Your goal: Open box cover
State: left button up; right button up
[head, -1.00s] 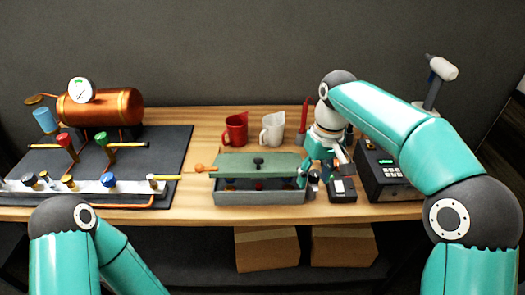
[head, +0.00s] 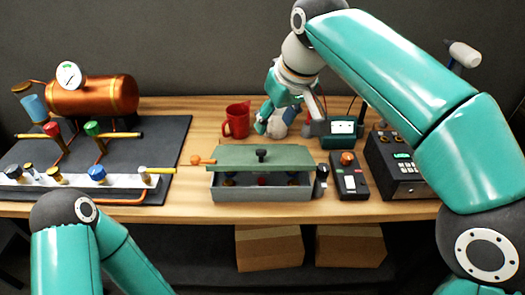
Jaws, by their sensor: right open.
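The grey box (head: 262,194) stands near the front edge of the table. Its green cover (head: 232,157) with a black knob (head: 261,154) sits over the rear part, and the front of the interior shows, with a red item and other small parts inside. My right gripper (head: 288,124) is open and empty, behind and above the cover's right half, apart from the knob. It partly hides the white mug (head: 281,126). My left arm shows at the lower left, but its gripper is out of view.
A red mug (head: 237,121) stands behind the box. A black device with an orange knob (head: 349,180) and a dark keypad unit (head: 400,173) stand to the right. The copper boiler (head: 95,97) and pipes are on a dark mat at left.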

aim_at(262, 151)
jog(key=x, duration=1.2)
jog(key=shift+f+b, duration=0.25)
jog(key=shift+b, duration=0.1)
grip_shut()
